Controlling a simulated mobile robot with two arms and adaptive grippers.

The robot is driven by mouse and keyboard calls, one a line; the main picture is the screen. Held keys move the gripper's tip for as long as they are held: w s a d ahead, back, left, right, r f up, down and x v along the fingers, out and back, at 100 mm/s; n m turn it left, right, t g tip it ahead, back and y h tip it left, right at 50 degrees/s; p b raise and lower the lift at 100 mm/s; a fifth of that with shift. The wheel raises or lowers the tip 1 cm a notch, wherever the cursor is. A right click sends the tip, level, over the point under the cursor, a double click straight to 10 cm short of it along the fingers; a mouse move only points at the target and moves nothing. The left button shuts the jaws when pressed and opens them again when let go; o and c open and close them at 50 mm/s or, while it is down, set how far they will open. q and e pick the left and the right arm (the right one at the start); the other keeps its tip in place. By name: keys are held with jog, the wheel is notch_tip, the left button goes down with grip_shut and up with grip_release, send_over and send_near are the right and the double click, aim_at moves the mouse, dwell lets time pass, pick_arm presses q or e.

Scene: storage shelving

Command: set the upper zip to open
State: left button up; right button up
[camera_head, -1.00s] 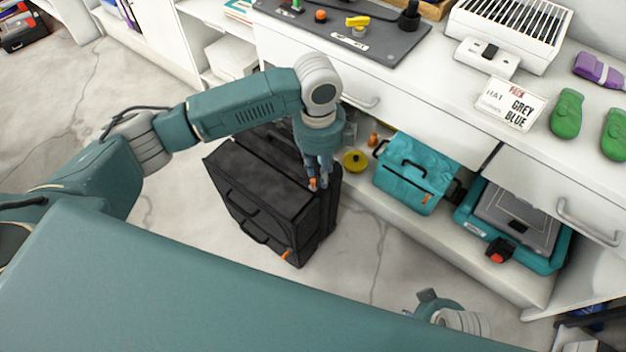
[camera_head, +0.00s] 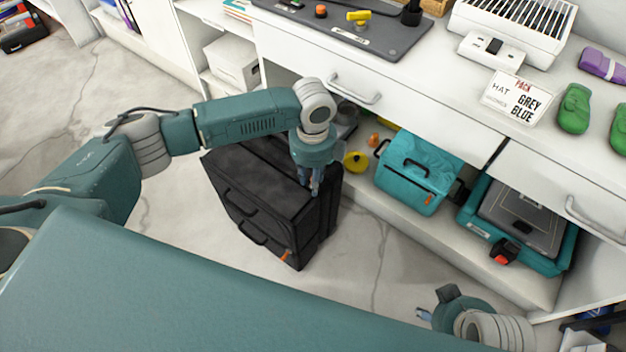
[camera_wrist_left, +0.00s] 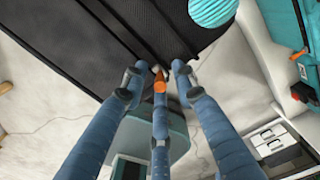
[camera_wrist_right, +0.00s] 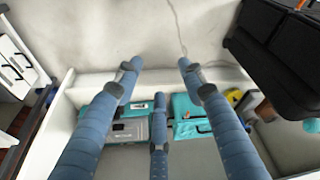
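A black case (camera_head: 240,172) with handles stands on the floor beside the shelving. Its lower orange zip pull (camera_head: 287,254) shows near the bottom front corner. My left gripper (camera_head: 313,184) points down at the case's upper right edge. In the left wrist view another orange pull (camera_wrist_left: 160,84) lies between the fingertips, just beyond the third finger. The left fingers are apart, with a gap on both sides of this pull; contact is unclear. In the head view the fingers hide it. My right gripper (camera_wrist_right: 158,72) is open and empty, away from the case.
On the low shelf right of the case are a yellow round thing (camera_head: 356,161), a teal bag (camera_head: 415,172) and a teal-and-grey box (camera_head: 520,215). A drawer (camera_head: 400,118) overhangs this shelf. Floor in front of the case is clear.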

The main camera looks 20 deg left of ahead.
pick_arm(q)
grip_shut()
jog(key=shift+a, duration=0.1)
pick_arm(e)
jog(key=shift+r, duration=0.1)
